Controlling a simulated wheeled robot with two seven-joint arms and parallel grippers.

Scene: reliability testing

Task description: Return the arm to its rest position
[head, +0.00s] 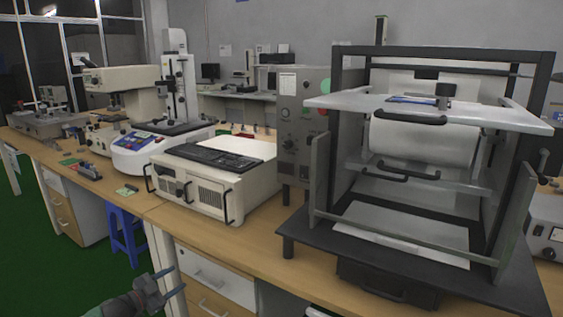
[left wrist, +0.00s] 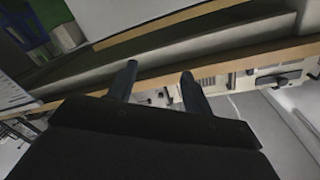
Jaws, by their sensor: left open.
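My left gripper (head: 167,286) is at the bottom of the head view, left of centre, in front of the workbench's front edge. It is open, with nothing between its fingers. The left wrist view shows its two dark fingers (left wrist: 158,84) spread apart, with the bench edge and equipment beyond them. My right gripper is not in view.
The wooden workbench (head: 75,179) runs across the view. A framed test machine (head: 540,72) stands at the right, a beige computer case (head: 205,196) with a black keyboard (head: 205,156) in the middle. A blue stool (head: 124,232) stands below the bench. Green floor (head: 40,262) is clear at lower left.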

